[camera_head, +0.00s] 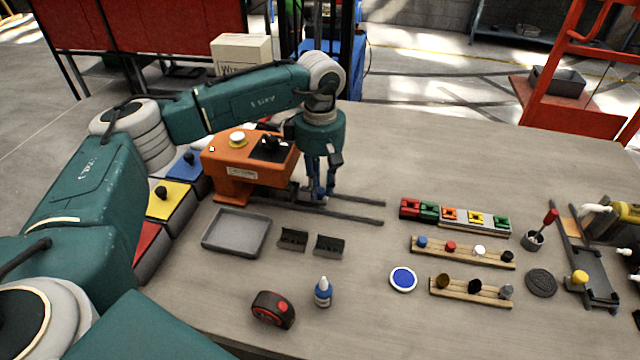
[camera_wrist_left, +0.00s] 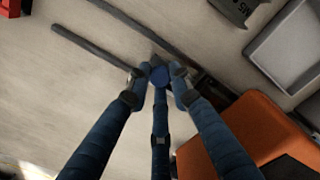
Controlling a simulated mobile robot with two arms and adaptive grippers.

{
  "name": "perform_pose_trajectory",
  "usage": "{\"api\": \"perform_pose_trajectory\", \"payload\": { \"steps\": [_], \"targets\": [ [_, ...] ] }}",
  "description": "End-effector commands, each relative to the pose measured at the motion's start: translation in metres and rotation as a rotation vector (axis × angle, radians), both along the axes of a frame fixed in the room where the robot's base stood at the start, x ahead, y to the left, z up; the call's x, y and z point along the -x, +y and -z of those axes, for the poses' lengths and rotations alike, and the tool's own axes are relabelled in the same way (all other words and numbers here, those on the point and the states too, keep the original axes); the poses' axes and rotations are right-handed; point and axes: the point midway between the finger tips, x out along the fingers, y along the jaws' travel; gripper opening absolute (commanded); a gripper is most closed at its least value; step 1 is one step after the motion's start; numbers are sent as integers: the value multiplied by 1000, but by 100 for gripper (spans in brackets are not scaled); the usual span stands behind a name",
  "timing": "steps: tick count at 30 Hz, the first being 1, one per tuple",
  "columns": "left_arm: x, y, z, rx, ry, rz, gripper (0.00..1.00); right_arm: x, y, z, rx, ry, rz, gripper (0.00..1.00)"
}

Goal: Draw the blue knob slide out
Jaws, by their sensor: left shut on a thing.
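An orange machine body (camera_head: 230,185) stands on the table with two dark parallel rails (camera_head: 355,216) running out to its right. Its orange side also shows in the left wrist view (camera_wrist_left: 255,130). My left gripper (camera_head: 318,194) points down over the rails, just right of the orange body. In the left wrist view, its fingers close around a round blue knob (camera_wrist_left: 158,77). A dark bar lies beside the knob, against the orange body. In the head view the fingers largely hide the knob. My right gripper is in neither view.
A grey tray (camera_head: 236,234) and two small dark blocks (camera_head: 293,239) sit in front of the machine. Red, green, orange and yellow blocks (camera_head: 455,216) and pegged wooden strips (camera_head: 462,252) lie to the right.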

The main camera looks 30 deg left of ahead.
Motion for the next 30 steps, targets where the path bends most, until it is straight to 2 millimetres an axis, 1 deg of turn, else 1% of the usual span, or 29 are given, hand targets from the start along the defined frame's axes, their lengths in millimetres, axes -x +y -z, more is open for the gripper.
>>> {"api": "perform_pose_trajectory", "payload": {
  "steps": [2,5,8,12,15,18,21,23,30],
  "targets": [
    [0,-1,0,-1,0,0,0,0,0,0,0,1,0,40],
    [-4,-12,0,0,0,4,0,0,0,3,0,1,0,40],
    [-10,-35,1,2,-3,7,0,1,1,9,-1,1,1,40],
    [-21,-77,1,4,-2,8,0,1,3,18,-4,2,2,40],
    [-28,-104,1,3,-5,7,0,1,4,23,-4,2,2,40],
    [-33,-124,0,3,-4,5,0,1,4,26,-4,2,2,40],
    [-36,-136,-1,2,-5,2,0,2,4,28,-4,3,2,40],
    [-37,-140,-2,2,-5,1,0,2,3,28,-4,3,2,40],
    [-38,-142,-3,5,-6,2,0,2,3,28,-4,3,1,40]
  ]
}}
